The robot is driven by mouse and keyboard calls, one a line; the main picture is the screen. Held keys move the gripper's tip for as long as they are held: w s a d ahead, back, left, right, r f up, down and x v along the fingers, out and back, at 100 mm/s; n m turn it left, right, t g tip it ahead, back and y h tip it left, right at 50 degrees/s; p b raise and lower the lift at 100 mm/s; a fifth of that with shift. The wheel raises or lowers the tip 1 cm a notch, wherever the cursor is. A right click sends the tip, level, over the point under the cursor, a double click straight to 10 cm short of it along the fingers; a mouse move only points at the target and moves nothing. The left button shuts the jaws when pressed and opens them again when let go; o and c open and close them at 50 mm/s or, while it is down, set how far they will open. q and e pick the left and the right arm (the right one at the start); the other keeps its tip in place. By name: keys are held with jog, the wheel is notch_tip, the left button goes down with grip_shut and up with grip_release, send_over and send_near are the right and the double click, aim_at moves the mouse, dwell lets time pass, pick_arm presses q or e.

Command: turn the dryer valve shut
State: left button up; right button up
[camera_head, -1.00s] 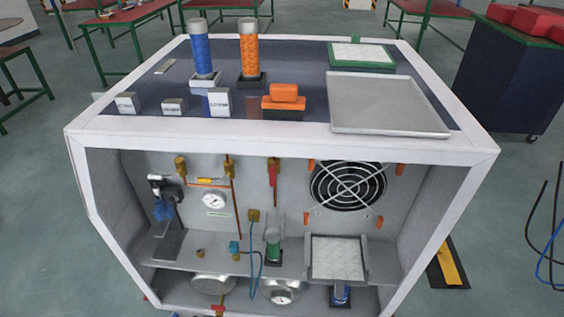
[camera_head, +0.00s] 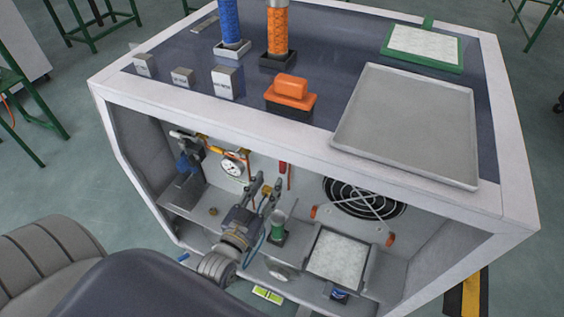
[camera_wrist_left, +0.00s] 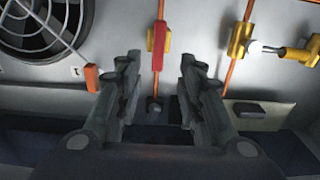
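A valve with a red handle stands on a vertical orange pipe on the cabinet's back wall. In the head view only a small part of this red handle (camera_head: 283,168) shows above my gripper. In the left wrist view the red handle (camera_wrist_left: 158,42) is upright, beyond the gap between my fingers. My left gripper (camera_head: 266,188) reaches into the open front of the cabinet. In the left wrist view the gripper (camera_wrist_left: 160,68) has its fingers apart with nothing between them. I cannot tell which valve is the dryer valve. My right gripper is not in view.
The fan (camera_head: 362,198) is right of the gripper, and a gauge (camera_head: 234,168) is left of it. A green-based cup (camera_head: 278,234) and a white filter panel (camera_head: 338,256) stand close by on the shelf. The cabinet top (camera_head: 330,50) overhangs the arm.

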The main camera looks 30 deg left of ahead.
aim_at(281, 165)
pick_arm(q)
jog(key=w+p, duration=0.1)
jog(key=w, duration=0.6)
jog(key=shift+w+a, duration=0.1)
jog(key=shift+w, duration=0.6)
jog(key=shift+f, duration=0.1)
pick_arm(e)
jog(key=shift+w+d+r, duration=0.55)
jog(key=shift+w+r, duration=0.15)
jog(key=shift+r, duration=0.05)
pick_arm(q)
grip_shut()
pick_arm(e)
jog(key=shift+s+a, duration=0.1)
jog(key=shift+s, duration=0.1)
